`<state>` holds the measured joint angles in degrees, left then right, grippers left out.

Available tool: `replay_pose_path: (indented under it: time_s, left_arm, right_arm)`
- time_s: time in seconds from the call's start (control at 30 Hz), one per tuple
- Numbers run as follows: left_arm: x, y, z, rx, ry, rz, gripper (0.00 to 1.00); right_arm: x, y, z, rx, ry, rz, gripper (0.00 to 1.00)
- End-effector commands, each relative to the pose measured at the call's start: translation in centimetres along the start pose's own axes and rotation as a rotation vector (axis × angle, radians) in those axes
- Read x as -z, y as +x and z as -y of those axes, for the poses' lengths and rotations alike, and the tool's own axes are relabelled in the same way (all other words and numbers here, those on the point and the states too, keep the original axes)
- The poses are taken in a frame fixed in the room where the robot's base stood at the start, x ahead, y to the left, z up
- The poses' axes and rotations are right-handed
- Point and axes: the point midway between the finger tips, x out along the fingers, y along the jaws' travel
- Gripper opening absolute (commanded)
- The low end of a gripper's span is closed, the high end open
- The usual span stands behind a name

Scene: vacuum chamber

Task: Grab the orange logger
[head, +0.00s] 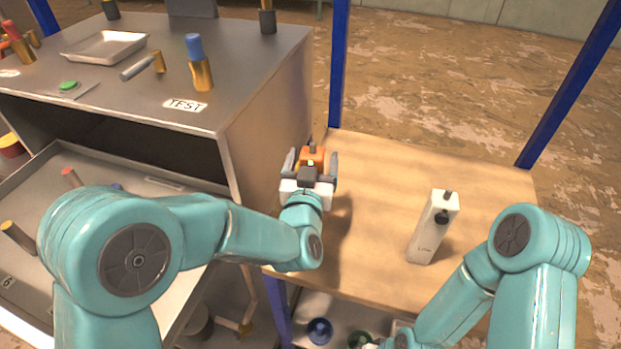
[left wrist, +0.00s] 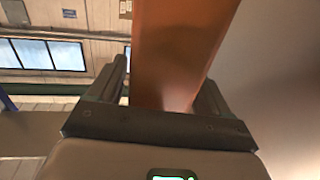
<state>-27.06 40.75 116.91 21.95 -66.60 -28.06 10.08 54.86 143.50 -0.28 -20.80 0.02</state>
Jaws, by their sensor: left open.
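The orange logger (head: 313,155) stands on the wooden table close to the grey cabinet's side. My left gripper (head: 311,162) is at it, with one finger on each side. In the left wrist view the logger (left wrist: 175,50) rises as a tall orange body between the two fingers (left wrist: 165,90). The jaws are open around it; whether either finger touches it I cannot tell. The gripper hides the logger's lower part in the head view. My right arm comes in at the lower right, and its gripper is not clearly visible.
A white box-shaped device (head: 432,228) with a dark knob stands on the wooden table (head: 390,180), right of my left gripper. The cabinet (head: 268,125) marked TEST borders the table on the left. Blue posts (head: 338,65) rise at the table's far corners. The table's middle is clear.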

Motion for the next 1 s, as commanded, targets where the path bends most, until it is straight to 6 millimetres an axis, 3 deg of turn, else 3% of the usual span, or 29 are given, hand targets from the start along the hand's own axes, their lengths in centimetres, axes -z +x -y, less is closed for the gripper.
replay_pose_path:
  time_s: [0.23, 0.47, 0.77, 1.0]
  left_arm:
    - [0.0, -0.3, -0.1, 0.0, 0.0, 0.0, 0.75]
    - [0.0, -0.2, -0.1, 0.0, 0.0, 0.001, 0.01]
    - [0.2, 0.0, 0.0, 0.0, 0.0, 0.0, 0.0]
    - [3.2, 0.1, 0.1, 0.0, -0.002, -0.006, 0.0]
  right_arm:
    - [0.0, 0.0, 0.0, 0.0, 0.0, 0.0, 0.95]
    - [0.0, 0.0, 0.0, 0.0, 0.0, 0.0, 0.95]
    - [0.0, 0.0, 0.0, 0.0, 0.0, 0.0, 0.95]
    - [0.0, -0.2, 0.1, 0.0, 0.0, 0.0, 0.95]
